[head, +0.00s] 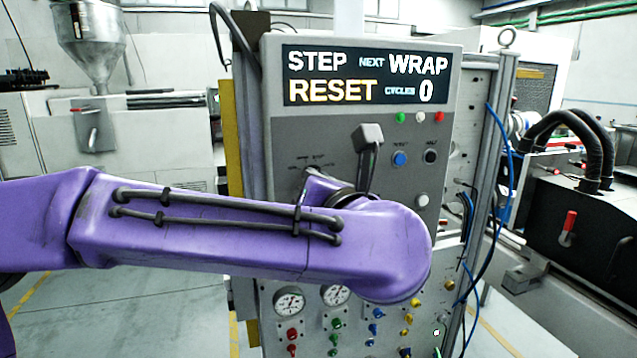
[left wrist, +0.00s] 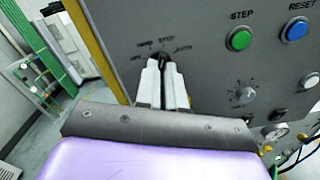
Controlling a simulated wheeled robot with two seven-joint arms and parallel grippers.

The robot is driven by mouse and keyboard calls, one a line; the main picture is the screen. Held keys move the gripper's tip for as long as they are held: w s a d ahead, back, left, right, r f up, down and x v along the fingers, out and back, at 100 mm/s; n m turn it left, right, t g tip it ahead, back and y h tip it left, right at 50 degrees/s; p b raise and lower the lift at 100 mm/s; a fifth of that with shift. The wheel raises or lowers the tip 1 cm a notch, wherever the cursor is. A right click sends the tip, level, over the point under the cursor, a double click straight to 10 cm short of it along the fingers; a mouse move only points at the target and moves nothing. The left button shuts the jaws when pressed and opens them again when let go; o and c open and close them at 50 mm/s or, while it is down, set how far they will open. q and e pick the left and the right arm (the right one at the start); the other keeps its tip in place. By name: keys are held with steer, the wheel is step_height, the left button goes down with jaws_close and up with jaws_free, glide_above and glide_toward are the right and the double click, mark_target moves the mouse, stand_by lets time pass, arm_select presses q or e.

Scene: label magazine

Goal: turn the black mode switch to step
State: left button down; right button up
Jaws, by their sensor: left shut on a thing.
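The black mode switch (left wrist: 164,57) sits on the grey control panel (left wrist: 203,65), with small labels fanned above it. The labels are too blurred to read surely, and the fingers hide most of the switch, so I cannot tell which label it points to. My left gripper (left wrist: 163,75) is shut on the switch, with one pale finger on each side. My right gripper is in neither view.
The display (head: 365,76) reads STEP, NEXT, WRAP, RESET and CYCLES 0. A green button (left wrist: 239,38) marked STEP, a blue RESET button (left wrist: 294,30) and a knob (left wrist: 245,93) lie right of the switch. Gauges (head: 289,300) and blue cables (head: 497,190) are near the arm.

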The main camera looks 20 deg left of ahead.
arm_select(q)
steer(key=c, duration=1.2)
jaws_free()
steer(key=shift+c, duration=0.2)
steer(key=b+v, duration=0.3)
steer(key=v, duration=0.7)
steer(key=shift+s+d, duration=0.2)
steer(key=shift+s, duration=0.05)
